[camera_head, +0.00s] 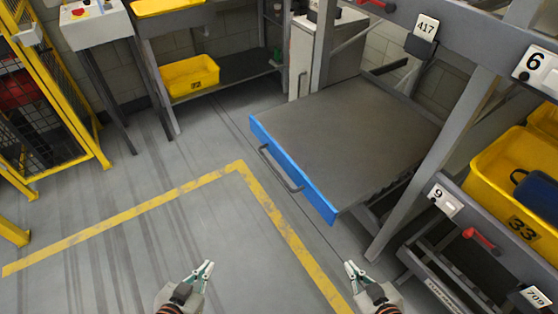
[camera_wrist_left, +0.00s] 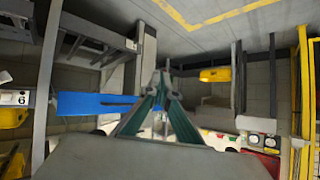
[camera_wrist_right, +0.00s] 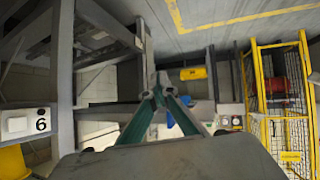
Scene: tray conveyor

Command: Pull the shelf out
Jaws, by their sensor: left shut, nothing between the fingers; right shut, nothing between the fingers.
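The shelf (camera_head: 350,125) is a flat grey board with a blue front edge (camera_head: 292,170). It sticks out of the rack, right of centre in the head view. A grey bar handle (camera_head: 279,169) runs along the blue edge, with no gripper on it. The blue edge also shows at the left of the left wrist view (camera_wrist_left: 95,104). My left gripper (camera_head: 206,268) is shut and empty over the floor, below and left of the shelf. My right gripper (camera_head: 350,268) is shut and empty, below the shelf's near corner. Both are apart from the handle.
A slanted grey rack post (camera_head: 430,160) stands right of the shelf. A yellow bin marked 33 (camera_head: 500,205) sits at the right. Another yellow bin (camera_head: 190,75) is on a low shelf behind. Yellow fencing (camera_head: 60,90) stands at the left. The floor before the shelf is clear.

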